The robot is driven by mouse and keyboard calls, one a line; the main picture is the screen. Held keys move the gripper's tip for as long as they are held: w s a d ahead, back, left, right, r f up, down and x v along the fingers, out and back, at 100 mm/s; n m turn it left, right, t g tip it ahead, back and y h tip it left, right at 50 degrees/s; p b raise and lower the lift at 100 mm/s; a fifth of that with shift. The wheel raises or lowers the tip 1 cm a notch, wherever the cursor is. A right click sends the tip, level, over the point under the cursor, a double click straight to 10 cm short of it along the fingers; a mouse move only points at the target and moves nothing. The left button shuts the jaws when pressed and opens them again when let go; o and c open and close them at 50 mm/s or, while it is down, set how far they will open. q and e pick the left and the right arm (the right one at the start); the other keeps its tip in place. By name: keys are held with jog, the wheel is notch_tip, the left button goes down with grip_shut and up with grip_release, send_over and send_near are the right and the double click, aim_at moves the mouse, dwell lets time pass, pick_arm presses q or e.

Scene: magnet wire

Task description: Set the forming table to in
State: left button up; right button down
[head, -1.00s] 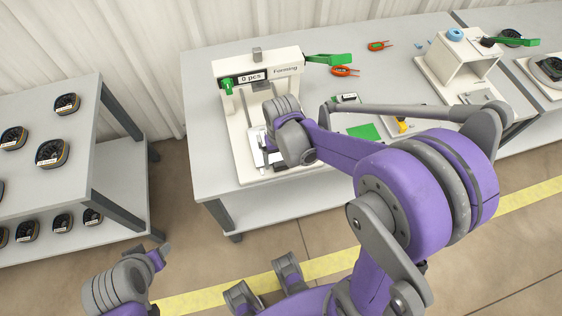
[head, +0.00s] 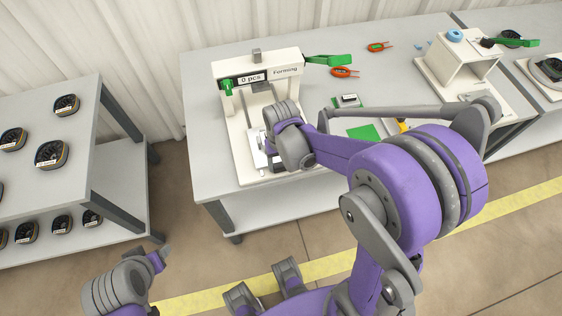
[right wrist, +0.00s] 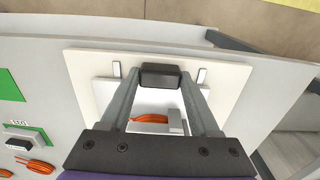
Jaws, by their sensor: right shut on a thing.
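The white forming machine (head: 282,69), marked "Forming" and "0 pcs", stands on the grey table, with a green lever at its right. Its forming table (right wrist: 108,94) is a white plate low at the front, partly hidden by my wrist in the head view. An orange wire coil (right wrist: 150,118) lies on it. My right gripper (right wrist: 161,77) is shut on the dark handle (right wrist: 161,70) at the plate's edge. In the head view its fingertips are mostly hidden. My left gripper (head: 162,254) is low at the left, away from the machine; its fingers are unclear.
Orange wire pieces (head: 345,72) and a green pad (head: 365,132) lie right of the machine. A second white fixture (head: 462,65) stands further right. A shelf (head: 95,130) with several black spools is at the left. Floor is open between shelf and workbench.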

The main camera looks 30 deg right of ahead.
jog(key=shift+w, duration=0.1)
jog(key=w+d, duration=0.1)
jog(key=w, duration=0.4)
jog(key=w+d, duration=0.1)
jog(key=w, duration=0.5)
jog(key=w+d+b, duration=0.1)
jog(key=w+d, duration=0.1)
jog(key=w, duration=0.3)
jog(key=shift+w+d, duration=0.1)
jog(key=shift+w, duration=0.2)
jog(key=shift+r, duration=0.1)
jog(key=shift+c, duration=1.9)
grip_release()
jog(key=shift+w, duration=0.1)
jog(key=shift+o, duration=1.3)
